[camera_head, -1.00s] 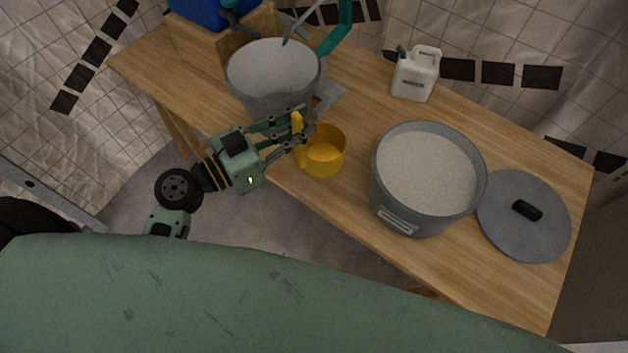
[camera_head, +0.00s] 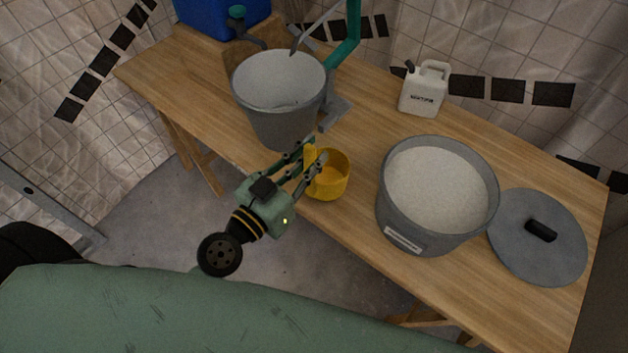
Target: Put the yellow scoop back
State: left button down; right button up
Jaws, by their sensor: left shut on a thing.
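The yellow scoop (camera_head: 331,178) is a round cup with its handle toward the left. My left gripper (camera_head: 311,155) is shut on its handle, at the front edge of the table. The cup's mouth faces up; I cannot tell whether it touches the table. To its right stands a grey bucket (camera_head: 390,215) filled with pale material and bearing a white label. A grey mixing bowl (camera_head: 278,118), also with pale contents, stands behind and left of the scoop. My right gripper is not in view.
The wooden table (camera_head: 350,230) runs diagonally. A grey lid (camera_head: 540,255) with a black handle lies right of the bucket. A white jug (camera_head: 424,90) stands behind. A teal stand (camera_head: 345,50) rises by the bowl, and a blue container (camera_head: 210,15) is at the back left.

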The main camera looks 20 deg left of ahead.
pick_arm(q)
notch_tip(320, 180, down, 5)
jog(key=b, duration=0.3)
jog(key=shift+r, duration=0.1)
jog(key=c, duration=2.1)
grip_release()
jog(key=shift+f, duration=0.2)
jog(key=o, duration=0.4)
jog(key=shift+o, duration=0.2)
jog(key=shift+r, duration=0.1)
